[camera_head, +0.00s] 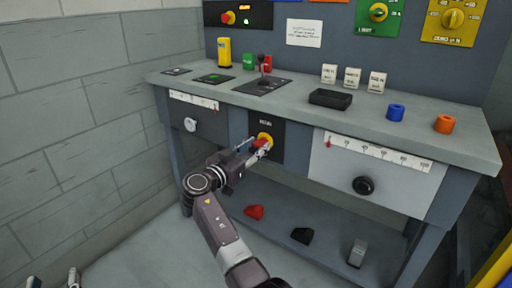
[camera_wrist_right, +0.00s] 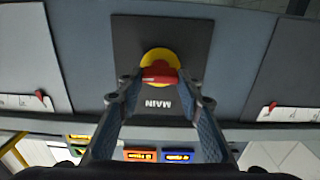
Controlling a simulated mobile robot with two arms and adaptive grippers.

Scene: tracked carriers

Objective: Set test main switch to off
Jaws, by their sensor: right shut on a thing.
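The main switch is a red handle on a round yellow plate (camera_head: 265,138), set in a dark panel on the bench front. In the right wrist view the yellow plate (camera_wrist_right: 158,58) shows with the red handle (camera_wrist_right: 160,72) lying crosswise, beside an upside-down label "MAIN" (camera_wrist_right: 158,104). My right gripper (camera_head: 262,148) is shut on the red handle, with one fingertip at each end of it in the wrist view (camera_wrist_right: 157,79). My left gripper (camera_head: 54,281) shows only its two fingertips at the bottom left edge, apart and empty.
Drawer fronts with scales (camera_head: 385,165) flank the switch. The bench top (camera_head: 430,135) carries a lever, a black tray (camera_head: 330,98), and blue and orange rings. A lower shelf (camera_head: 330,240) holds red, black and grey pieces. A block wall (camera_head: 60,120) stands at left.

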